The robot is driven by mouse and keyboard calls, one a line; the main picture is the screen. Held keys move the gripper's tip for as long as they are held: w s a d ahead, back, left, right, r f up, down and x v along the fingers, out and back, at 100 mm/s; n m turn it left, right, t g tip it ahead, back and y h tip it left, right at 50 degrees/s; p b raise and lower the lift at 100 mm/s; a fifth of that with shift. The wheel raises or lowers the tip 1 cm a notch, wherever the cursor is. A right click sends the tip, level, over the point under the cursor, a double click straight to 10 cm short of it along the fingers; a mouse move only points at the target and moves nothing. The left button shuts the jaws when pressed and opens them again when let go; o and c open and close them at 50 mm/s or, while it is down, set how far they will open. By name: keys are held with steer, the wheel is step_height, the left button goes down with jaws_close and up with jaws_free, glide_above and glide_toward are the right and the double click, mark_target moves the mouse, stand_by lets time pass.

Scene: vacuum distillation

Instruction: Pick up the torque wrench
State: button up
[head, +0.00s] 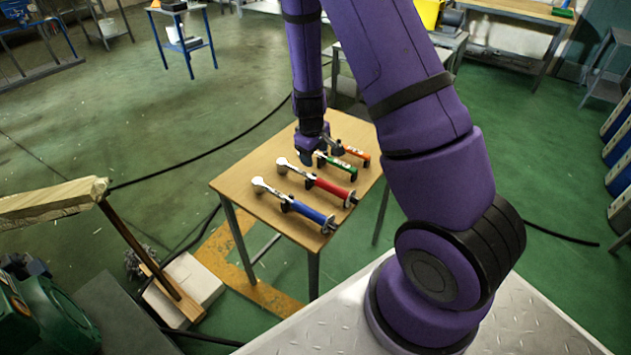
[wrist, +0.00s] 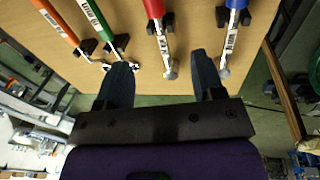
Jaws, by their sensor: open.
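Several torque wrenches lie side by side on a wooden table (head: 236,187), differing in handle colour: blue (head: 308,212), red (head: 332,187), green (head: 340,167) and orange (head: 354,153). The frames do not show which one the task means. The wrist view shows the orange (wrist: 52,17), green (wrist: 92,13), red (wrist: 154,9) and blue (wrist: 237,4) handles. My gripper (head: 322,150) is open and empty over the back part of the table, hiding the heads of the green and orange wrenches in the head view. In the wrist view, the red wrench's head appears between my fingertips (wrist: 164,68).
Small black holders (head: 287,205) support the wrenches. A wooden beam on a stand (head: 50,200) is at the left. A black cable (head: 200,155) crosses the green floor. Open floor lies left of the table; benches stand behind.

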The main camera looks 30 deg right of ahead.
mark_target(322, 181)
steer(key=f, duration=0.3)
steer(key=d+f, duration=0.1)
steer(key=f, duration=0.2)
steer(key=d+f, duration=0.1)
steer(key=f, duration=0.2)
steer(key=shift+d+f, duration=0.1)
steer(key=shift+d, duration=0.15)
steer(key=shift+s+d+f, duration=0.1)
steer(key=shift+d+f, duration=0.1)
steer(key=shift+f, duration=1.15)
steer(key=shift+s+d+f, duration=0.1)
steer(key=shift+d+f, duration=0.1)
steer(key=shift+f, duration=1.1)
steer(key=shift+w, duration=0.1)
jaws_close()
